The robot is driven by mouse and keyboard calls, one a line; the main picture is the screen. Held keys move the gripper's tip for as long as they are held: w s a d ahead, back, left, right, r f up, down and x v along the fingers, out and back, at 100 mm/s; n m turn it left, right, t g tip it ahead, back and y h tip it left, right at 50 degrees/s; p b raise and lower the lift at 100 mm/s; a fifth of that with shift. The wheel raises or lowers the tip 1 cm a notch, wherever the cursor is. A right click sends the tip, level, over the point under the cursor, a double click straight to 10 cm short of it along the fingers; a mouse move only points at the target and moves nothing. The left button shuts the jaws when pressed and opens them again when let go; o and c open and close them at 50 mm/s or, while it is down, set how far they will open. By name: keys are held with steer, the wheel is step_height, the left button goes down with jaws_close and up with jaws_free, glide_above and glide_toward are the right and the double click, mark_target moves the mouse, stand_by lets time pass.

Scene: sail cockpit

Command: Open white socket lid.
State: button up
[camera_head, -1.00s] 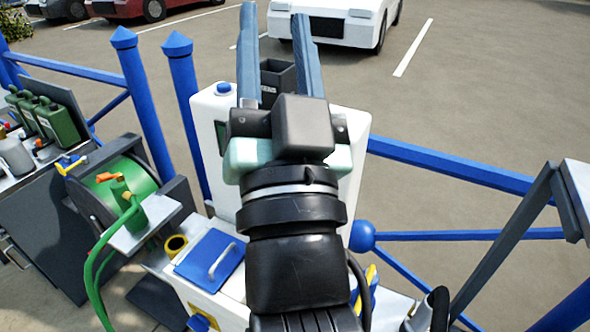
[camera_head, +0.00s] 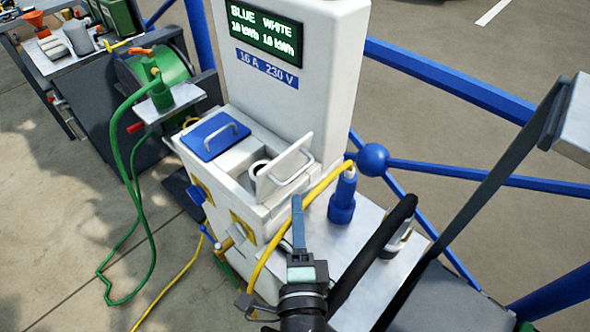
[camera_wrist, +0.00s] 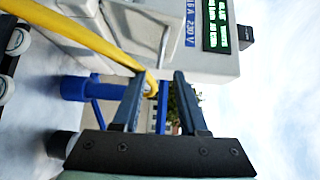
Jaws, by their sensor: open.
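The white socket lid (camera_head: 283,178) stands raised and tilted on the white pedestal (camera_head: 290,95), with its bar handle (camera_head: 297,168) on the right-hand face. A round socket (camera_head: 259,168) shows in the recess to the left of it. The blue lid (camera_head: 213,137) beside it lies shut. My gripper (camera_head: 297,203) is below and in front of the white lid, apart from it, with its fingers pointing up in the picture. In the wrist view my gripper (camera_wrist: 158,82) shows two spread fingers with nothing held between them.
A yellow cable (camera_head: 268,245) runs close by my gripper to a blue plug (camera_head: 342,197) standing on the metal shelf. A green hose (camera_head: 144,215) hangs from the reel at the left. Blue railings (camera_head: 450,85) stand behind at the right.

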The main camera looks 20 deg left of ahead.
mark_target(295, 174)
steer(key=p+x, duration=0.1)
steer(key=x, duration=0.8)
steer(key=shift+w+a, duration=0.1)
steer(key=shift+w, duration=0.2)
steer(key=shift+c, duration=0.3)
jaws_close()
stand_by(0.8)
